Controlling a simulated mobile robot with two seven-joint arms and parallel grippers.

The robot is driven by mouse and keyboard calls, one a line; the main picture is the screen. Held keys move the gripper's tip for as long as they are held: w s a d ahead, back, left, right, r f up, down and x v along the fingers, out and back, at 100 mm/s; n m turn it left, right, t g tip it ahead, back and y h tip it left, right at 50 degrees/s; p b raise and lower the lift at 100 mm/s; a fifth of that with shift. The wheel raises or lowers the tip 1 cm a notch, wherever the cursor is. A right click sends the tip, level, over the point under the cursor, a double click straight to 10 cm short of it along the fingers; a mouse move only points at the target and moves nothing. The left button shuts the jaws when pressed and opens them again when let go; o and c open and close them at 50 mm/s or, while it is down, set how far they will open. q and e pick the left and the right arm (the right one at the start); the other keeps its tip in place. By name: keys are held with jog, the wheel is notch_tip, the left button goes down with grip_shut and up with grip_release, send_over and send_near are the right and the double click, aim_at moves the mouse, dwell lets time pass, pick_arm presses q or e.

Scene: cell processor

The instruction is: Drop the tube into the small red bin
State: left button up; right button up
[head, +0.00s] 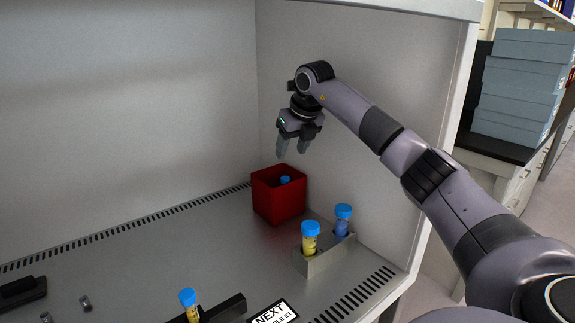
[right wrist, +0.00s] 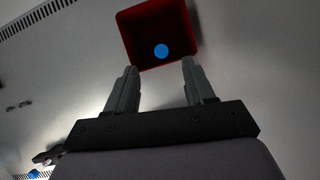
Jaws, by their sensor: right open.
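A small red bin (head: 278,203) stands on the cabinet floor near the back right corner. A tube with a blue cap (head: 285,180) is inside it, with only the cap showing above the dark interior. In the right wrist view the red bin (right wrist: 124,30) lies beyond the fingertips, and the tube's round blue cap (right wrist: 161,51) shows inside it. My right gripper (head: 292,153) is open and empty, pointing down above the bin and clear of it; its spread fingers also show in the right wrist view (right wrist: 159,68). My left gripper is out of view.
A grey rack (head: 325,258) holds a yellow tube (head: 310,238) and a blue tube (head: 342,220), right of the bin. Another yellow tube (head: 190,306) stands by a black holder at the front. The right wall is close to my arm; the middle floor is clear.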

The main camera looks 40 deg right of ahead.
jog(key=shift+v, duration=2.25)
